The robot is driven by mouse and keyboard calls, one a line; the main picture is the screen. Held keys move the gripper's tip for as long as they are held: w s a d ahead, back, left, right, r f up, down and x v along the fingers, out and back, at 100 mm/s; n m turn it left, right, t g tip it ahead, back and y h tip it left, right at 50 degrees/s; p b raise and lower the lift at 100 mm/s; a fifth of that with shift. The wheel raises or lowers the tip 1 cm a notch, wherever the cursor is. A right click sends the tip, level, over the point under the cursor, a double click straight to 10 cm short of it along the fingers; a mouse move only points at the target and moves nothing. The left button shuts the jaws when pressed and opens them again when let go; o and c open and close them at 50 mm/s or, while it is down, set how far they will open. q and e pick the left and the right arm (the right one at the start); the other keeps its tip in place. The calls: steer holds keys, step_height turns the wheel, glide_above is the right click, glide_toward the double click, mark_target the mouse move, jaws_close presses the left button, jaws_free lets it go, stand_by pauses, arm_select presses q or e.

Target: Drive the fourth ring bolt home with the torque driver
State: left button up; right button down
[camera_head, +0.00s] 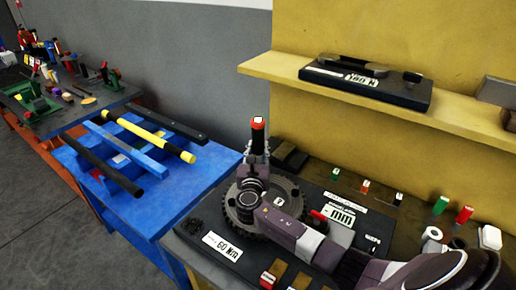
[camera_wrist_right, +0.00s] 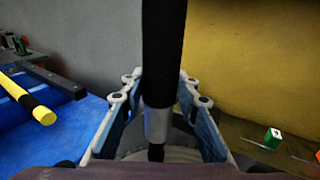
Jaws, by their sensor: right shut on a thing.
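The torque driver (camera_head: 258,137) stands about upright in the head view, with a black body, an orange-red band and a pale top. My right gripper (camera_head: 257,152) is shut on it, above the dark toothed ring (camera_head: 290,188). In the right wrist view the driver (camera_wrist_right: 163,60) runs down between the blue-padded fingers of my right gripper (camera_wrist_right: 160,95), with a silver collar and a dark tip below. The tip is over a pale round surface; whether it touches a bolt cannot be told. My right arm covers much of the ring, and its bolts cannot be made out. My left gripper is not in view.
A black board (camera_head: 195,235) with a 60 Nm label lies under the ring. Small red, green and white pieces stand to the right. A blue stand (camera_head: 205,185) with yellow and black bars is at left. A yellow shelf (camera_head: 270,66) holds a black case (camera_head: 410,92).

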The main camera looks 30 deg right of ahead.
mark_target(258, 140)
steer(key=shift+r+p, duration=1.95)
steer(key=shift+r, duration=0.55)
